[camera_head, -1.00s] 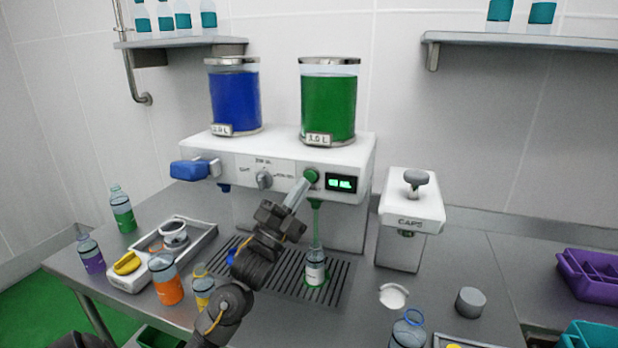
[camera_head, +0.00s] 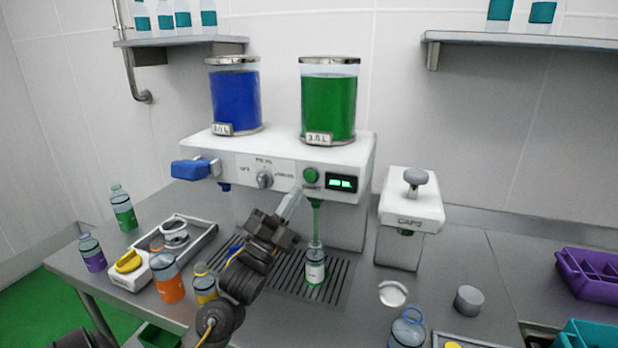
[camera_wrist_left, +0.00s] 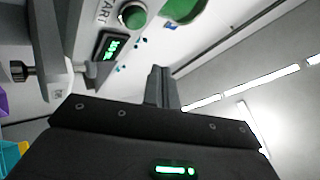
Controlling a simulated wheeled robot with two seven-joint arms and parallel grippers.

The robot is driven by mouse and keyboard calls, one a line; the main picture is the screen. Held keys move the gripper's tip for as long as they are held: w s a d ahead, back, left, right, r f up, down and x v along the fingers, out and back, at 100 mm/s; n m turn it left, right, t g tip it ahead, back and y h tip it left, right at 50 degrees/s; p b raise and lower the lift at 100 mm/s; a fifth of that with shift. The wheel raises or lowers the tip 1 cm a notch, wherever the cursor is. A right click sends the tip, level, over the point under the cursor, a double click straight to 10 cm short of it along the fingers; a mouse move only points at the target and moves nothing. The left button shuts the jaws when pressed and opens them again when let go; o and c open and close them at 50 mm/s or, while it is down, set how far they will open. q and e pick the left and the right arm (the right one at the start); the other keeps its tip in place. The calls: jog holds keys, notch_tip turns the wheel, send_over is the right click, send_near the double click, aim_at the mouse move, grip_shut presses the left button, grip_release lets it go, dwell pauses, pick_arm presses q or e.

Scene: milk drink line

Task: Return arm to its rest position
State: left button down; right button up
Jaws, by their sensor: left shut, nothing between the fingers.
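My left gripper (camera_head: 290,204) is shut and empty, in front of the filling machine (camera_head: 225,152), a little below and left of its round green button (camera_head: 311,175). The gripper also shows in the left wrist view (camera_wrist_left: 160,75), with the green button (camera_wrist_left: 132,15) and the lit display (camera_wrist_left: 112,47) beyond it. A green stream runs from the machine's spout into a small bottle (camera_head: 315,268), which stands upright on the slotted drip tray (camera_head: 337,290). The arm hides part of the tray. My right gripper is not in view.
Left of the arm stand an orange bottle (camera_head: 167,280), a yellow bottle (camera_head: 205,284), a purple bottle (camera_head: 92,254) and a green bottle (camera_head: 123,210). A caps machine (camera_head: 412,208) stands to the right. A grey cylinder (camera_head: 468,299) and a clear bottle (camera_head: 407,330) are nearer.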

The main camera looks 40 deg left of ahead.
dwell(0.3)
pick_arm(q)
jog(key=s+d+f+n+g+y, duration=0.1)
jog(key=s+d+f+n+g, duration=0.2)
jog(key=f, duration=0.6)
jog(key=d+f+n+g+y, duration=0.1)
jog(key=f+n+g, duration=0.3)
jog(key=f, duration=0.5)
jog(key=s+d+f+n+g+y, duration=0.1)
jog(key=s+d+f+n+g, duration=0.15)
jog(key=f+g, duration=0.4)
jog(key=s+d+f+n+g+h, duration=0.1)
jog(key=s+d+f+n+g, duration=0.3)
jog(key=s+f, duration=0.5)
jog(key=s+d+f+n+g, duration=0.1)
jog(key=s+d+f+g, duration=0.5)
jog(key=s, duration=0.5)
jog(key=s+a+f+x, duration=0.1)
jog(key=s+x, duration=0.2)
jog(key=x, duration=1)
jog(key=s+x, duration=0.3)
jog(key=x, duration=0.9)
jog(key=s+a+f+g, duration=0.1)
jog(key=s+f, duration=0.7)
jog(key=s+a+f, duration=0.2)
jog(key=s+f, duration=0.6)
jog(key=f, duration=0.1)
jog(key=shift+s+a+g, duration=0.3)
jog(key=shift+s+g, duration=0.05)
jog(key=shift+s, duration=0.05)
